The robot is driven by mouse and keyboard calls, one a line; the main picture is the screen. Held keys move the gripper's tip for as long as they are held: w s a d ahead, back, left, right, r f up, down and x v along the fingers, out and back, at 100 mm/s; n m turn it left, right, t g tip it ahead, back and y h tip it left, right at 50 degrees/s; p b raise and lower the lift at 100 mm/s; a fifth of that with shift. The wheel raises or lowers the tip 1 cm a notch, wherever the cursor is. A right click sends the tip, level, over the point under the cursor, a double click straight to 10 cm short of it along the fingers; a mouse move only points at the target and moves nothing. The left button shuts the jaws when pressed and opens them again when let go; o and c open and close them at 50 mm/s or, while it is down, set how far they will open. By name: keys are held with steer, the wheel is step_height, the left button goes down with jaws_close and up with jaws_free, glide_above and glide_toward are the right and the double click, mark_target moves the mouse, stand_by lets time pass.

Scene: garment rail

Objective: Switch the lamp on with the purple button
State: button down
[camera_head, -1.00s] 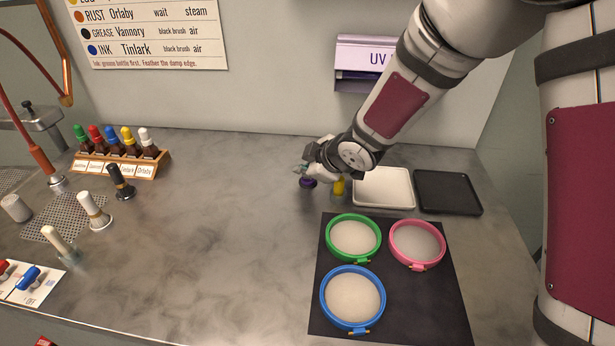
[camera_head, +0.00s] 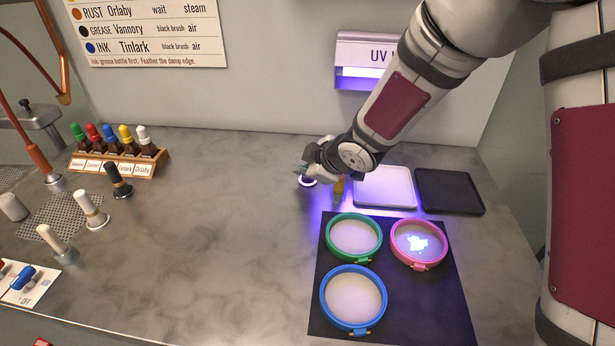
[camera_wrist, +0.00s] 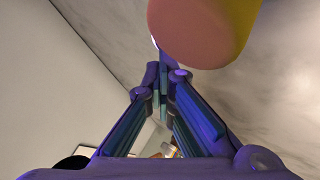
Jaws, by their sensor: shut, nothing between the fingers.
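The UV lamp (camera_head: 352,48) on the back wall glows violet along its slot. The purple button (camera_head: 308,182) on the counter under my fingertips now shows a bright pale ring; my gripper hides most of it. My gripper (camera_head: 304,172) is shut and empty, its fingertips at or just above the button; I cannot tell whether they touch. In the wrist view the shut fingers (camera_wrist: 162,82) point toward the counter, with a sliver of the bright ring near their tips.
A yellow cylinder (camera_head: 339,187) stands close right of my gripper and looms large in the wrist view (camera_wrist: 205,30). Beyond are a white tray (camera_head: 384,203) and black tray (camera_head: 449,207). A pink hoop (camera_head: 420,266) holds cloth with a glowing patch. The counter's middle is clear.

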mark_target(306, 180)
steer(key=shift+f, duration=0.1)
stand_by(0.3)
steer(key=shift+d+r+p, duration=0.1)
steer(key=shift+r+p, duration=0.2)
steer(key=shift+p, duration=0.1)
steer(key=shift+r, duration=0.1)
step_height(306, 180, up, 6)
steer(key=p, duration=0.6)
stand_by(0.4)
